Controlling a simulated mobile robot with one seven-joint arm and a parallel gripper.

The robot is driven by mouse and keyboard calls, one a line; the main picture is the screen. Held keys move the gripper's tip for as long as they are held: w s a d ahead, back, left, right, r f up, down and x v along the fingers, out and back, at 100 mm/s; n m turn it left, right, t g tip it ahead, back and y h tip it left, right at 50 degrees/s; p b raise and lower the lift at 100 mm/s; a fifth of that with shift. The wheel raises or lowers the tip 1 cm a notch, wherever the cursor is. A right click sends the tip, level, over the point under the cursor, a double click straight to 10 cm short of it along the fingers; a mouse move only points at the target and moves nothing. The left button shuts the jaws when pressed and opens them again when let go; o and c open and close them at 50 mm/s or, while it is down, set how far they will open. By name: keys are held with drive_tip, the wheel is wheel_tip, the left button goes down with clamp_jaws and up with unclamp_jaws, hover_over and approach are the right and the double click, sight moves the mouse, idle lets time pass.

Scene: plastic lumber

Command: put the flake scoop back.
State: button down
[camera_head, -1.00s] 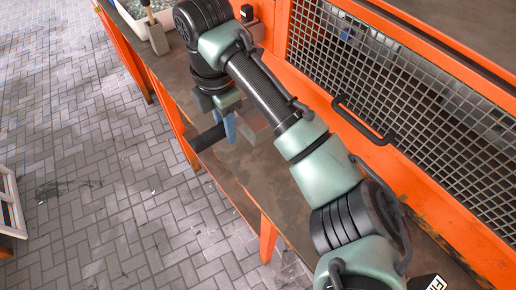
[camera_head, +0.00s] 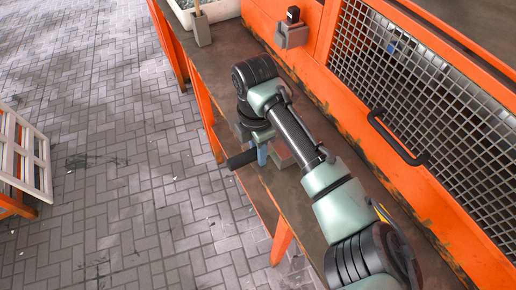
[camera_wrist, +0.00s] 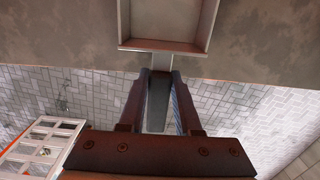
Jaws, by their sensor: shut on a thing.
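The flake scoop shows in the wrist view as a shallow, square-sided grey pan (camera_wrist: 165,47) with a narrow neck and dark handle. My gripper (camera_wrist: 160,78) is shut on the handle, one finger on each side. In the head view my gripper (camera_head: 262,153) is over the front edge of the bench. The black handle end (camera_head: 241,159) sticks out past that edge, and the reddish-grey pan (camera_head: 281,153) is on the bench side, partly hidden by my arm. I cannot tell whether the pan touches the bench.
The brown bench top (camera_head: 228,55) is clear beyond my gripper. A planter-like tray (camera_head: 222,10) and a grey holder (camera_head: 202,31) with a wooden-handled tool stand at its far end. A grey bracket (camera_head: 291,37) is on the orange frame. A mesh guard (camera_head: 440,90) with a black handle (camera_head: 395,138) lines the right.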

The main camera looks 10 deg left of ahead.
drive_tip(key=shift+f, duration=0.15)
drive_tip(key=c, duration=0.6)
unclamp_jaws()
wheel_tip(320, 180, up, 12)
drive_tip(key=shift+a+r, duration=0.15)
drive_tip(key=shift+r, duration=0.05)
drive_tip(key=shift+s, duration=0.1)
